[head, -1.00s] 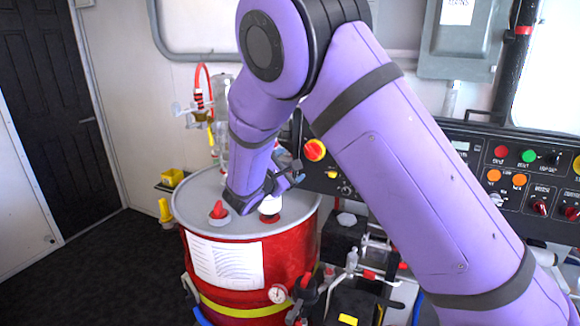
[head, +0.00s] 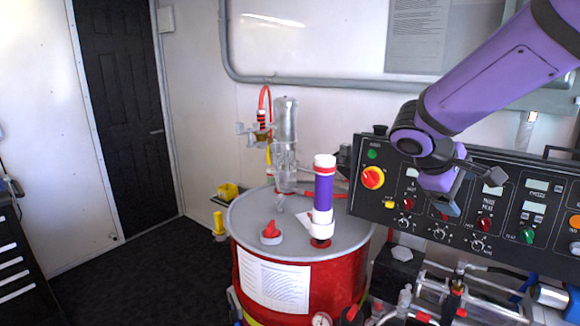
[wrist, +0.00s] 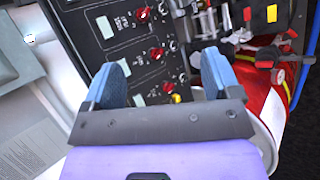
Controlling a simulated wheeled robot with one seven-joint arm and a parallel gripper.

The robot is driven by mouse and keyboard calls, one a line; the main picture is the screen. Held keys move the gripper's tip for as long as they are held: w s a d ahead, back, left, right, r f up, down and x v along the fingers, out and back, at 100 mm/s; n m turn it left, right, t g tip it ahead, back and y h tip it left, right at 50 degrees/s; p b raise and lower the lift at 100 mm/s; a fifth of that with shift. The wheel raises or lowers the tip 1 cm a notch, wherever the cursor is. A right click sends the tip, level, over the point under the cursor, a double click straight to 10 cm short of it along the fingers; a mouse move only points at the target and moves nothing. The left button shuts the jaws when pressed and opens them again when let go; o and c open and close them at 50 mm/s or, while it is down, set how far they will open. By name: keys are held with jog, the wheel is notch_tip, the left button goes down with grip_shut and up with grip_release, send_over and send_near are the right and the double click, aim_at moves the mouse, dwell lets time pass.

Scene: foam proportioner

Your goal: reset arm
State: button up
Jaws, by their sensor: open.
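My purple arm reaches in from the upper right in the head view. My gripper (head: 458,190) is open and empty in front of the black control panel (head: 400,203), clear of the drum. In the wrist view its two blue-padded fingers (wrist: 163,75) are spread, with the panel's knobs and displays beyond them. A white and purple cylinder with red bands (head: 324,190) stands upright on the lid of the red drum (head: 335,270), to the left of my gripper and apart from it.
A red cap (head: 271,232) sits on the drum lid. A clear pump-like fitting (head: 285,135) with a red hose stands behind the drum. Valves and pipes (head: 445,300) lie below the panel. A black door (head: 118,100) and open dark floor (head: 125,255) are at left.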

jog(key=s+a+r+m+t+y, duration=0.1)
jog(key=s+r+m+y, duration=0.1)
jog(key=s, duration=0.9)
jog(key=s+a+r+m+t+y, duration=0.1)
jog(key=s+m+y, duration=0.4)
jog(key=s, duration=0.5)
jog(key=shift+s+a+r+t+y, duration=0.25)
jog(key=shift+s+r+t+y, duration=0.1)
jog(key=shift+r+t+y, duration=0.35)
